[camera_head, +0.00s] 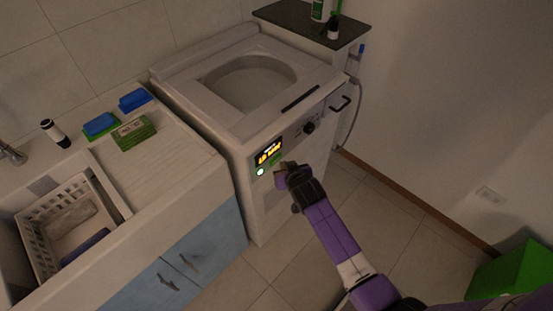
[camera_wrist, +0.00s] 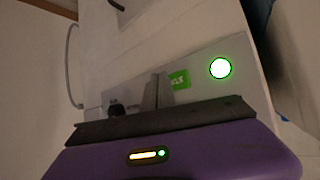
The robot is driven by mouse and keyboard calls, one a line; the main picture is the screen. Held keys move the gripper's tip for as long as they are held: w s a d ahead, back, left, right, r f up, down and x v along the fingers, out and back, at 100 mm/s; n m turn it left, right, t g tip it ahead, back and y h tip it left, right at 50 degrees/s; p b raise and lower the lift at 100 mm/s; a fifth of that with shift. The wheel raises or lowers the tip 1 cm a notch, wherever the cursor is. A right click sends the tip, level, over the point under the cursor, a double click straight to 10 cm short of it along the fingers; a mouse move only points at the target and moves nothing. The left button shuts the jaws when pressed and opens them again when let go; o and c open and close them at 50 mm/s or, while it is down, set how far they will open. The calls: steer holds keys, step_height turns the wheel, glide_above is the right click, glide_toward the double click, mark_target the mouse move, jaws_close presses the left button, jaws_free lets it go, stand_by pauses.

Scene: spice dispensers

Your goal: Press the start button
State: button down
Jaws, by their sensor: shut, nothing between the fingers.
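The white top-loading washing machine (camera_head: 222,121) stands in the middle of the head view, with a lit display (camera_head: 268,154) on its front panel. The start button is a round, glowing white-green light (camera_head: 260,172) at the panel's lower left; it also shows large in the wrist view (camera_wrist: 220,68). My gripper (camera_head: 281,174) is at the front panel, just right of the button in the head view. In the wrist view its shut fingers (camera_wrist: 158,90) are left of the button and apart from it in the picture. Whether the fingertips touch the panel I cannot tell.
A dark knob (camera_head: 309,127) and a black handle (camera_head: 341,103) are on the panel's right side. A sink counter (camera_head: 185,160) with sponges and a basket (camera_head: 35,215) stands at left. A dark-topped cabinet (camera_head: 300,20) is behind. Tiled floor is open in front.

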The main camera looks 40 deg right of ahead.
steer(key=shift+s+d+p, duration=0.1)
steer(key=shift+s+p, duration=1.1)
steer(key=shift+s, duration=1.3)
